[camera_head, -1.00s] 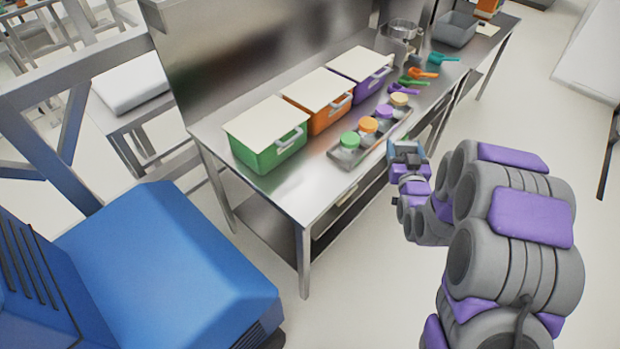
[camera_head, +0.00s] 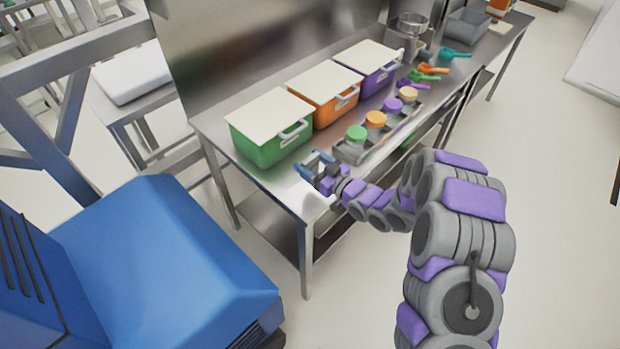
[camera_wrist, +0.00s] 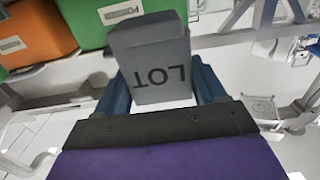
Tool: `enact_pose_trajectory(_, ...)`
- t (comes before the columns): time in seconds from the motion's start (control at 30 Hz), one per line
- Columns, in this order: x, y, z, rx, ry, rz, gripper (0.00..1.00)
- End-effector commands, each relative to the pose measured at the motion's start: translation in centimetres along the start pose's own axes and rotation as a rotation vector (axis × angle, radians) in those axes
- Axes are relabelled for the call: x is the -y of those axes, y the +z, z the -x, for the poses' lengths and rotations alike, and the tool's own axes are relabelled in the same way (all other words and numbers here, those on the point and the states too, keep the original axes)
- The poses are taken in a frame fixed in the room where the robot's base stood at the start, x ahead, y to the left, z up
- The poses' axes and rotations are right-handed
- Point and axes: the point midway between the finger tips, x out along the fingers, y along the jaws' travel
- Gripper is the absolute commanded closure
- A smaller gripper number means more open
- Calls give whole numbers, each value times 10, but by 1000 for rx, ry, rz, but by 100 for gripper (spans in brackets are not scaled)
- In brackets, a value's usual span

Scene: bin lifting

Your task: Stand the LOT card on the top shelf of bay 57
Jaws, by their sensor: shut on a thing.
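The LOT card (camera_wrist: 155,62) is a grey block with dark "LOT" lettering, upside down in the wrist view. My gripper (camera_wrist: 162,88) is shut on it, with one blue finger on each side. In the head view my gripper (camera_head: 314,165) is at the near end of the steel table, just right of the green bin, over or close to the tabletop. The card is too small to make out clearly there. No shelf marked bay 57 can be read in either view.
Lidded green (camera_head: 272,148), orange (camera_head: 336,104) and purple (camera_head: 380,84) bins stand along the steel table (camera_head: 235,170). A tray with several lidded jars (camera_head: 357,140) and coloured scoops lie right of them. A blue machine (camera_head: 160,270) fills the lower left. Floor is clear at right.

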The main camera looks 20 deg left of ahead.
Motion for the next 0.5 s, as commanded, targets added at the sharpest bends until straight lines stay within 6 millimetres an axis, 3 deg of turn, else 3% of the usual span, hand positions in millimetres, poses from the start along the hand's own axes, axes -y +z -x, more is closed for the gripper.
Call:
enact_pose_trajectory(0.03, 0, 13, 0, 2, 0, -3, 62)
enact_pose_trajectory(0.5, 1, 62, -4, 4, 1, 3, 62)
